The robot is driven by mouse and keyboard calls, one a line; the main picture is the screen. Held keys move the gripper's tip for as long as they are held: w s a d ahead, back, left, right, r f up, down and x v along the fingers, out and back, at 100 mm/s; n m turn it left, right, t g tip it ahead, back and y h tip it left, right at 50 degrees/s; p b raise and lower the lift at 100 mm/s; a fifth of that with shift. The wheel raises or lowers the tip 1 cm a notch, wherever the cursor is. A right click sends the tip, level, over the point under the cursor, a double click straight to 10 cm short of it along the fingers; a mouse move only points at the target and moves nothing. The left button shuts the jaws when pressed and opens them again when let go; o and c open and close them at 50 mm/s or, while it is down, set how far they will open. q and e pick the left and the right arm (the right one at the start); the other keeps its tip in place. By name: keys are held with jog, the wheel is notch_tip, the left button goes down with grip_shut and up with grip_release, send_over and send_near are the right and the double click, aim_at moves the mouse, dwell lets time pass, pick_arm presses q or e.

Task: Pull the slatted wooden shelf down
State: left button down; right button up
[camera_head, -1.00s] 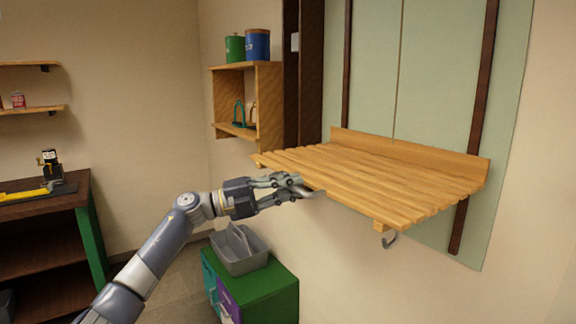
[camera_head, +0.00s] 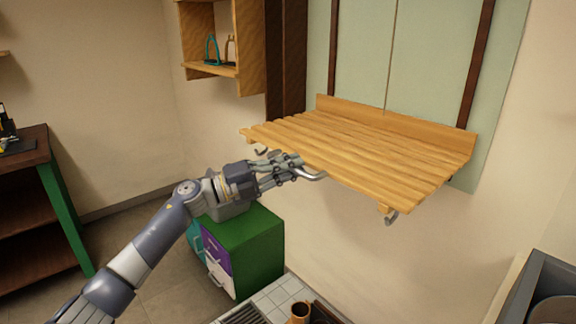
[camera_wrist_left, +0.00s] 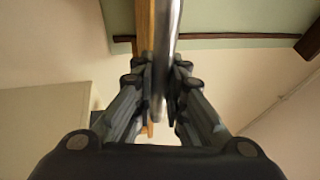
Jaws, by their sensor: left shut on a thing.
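The slatted wooden shelf (camera_head: 370,155) juts out from the wall at the centre right in the head view, with a low back board against a pale green panel. A curved metal handle (camera_head: 312,176) sits at its front edge. My left gripper (camera_head: 298,168) is shut on this handle. In the left wrist view the metal bar (camera_wrist_left: 168,60) runs between the fingers of my left gripper (camera_wrist_left: 160,98), beside the shelf's wooden edge (camera_wrist_left: 144,30). My right gripper is not in view.
Metal hooks hang under the shelf, one at the right corner (camera_head: 391,217). A green cabinet (camera_head: 255,245) stands on the floor below left. A small wall box (camera_head: 252,50) is left of the shelf. A tiled surface with a brown cup (camera_head: 299,312) lies below.

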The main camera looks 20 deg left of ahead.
pick_arm(q)
jog(key=c, duration=1.6)
grip_release()
jog(key=shift+f, duration=0.5)
jog(key=shift+c, duration=0.2)
jog(key=shift+r, duration=0.1)
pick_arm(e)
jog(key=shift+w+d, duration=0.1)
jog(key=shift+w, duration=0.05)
pick_arm(q)
jog(key=shift+r, duration=0.1)
jog(key=v, duration=1.2)
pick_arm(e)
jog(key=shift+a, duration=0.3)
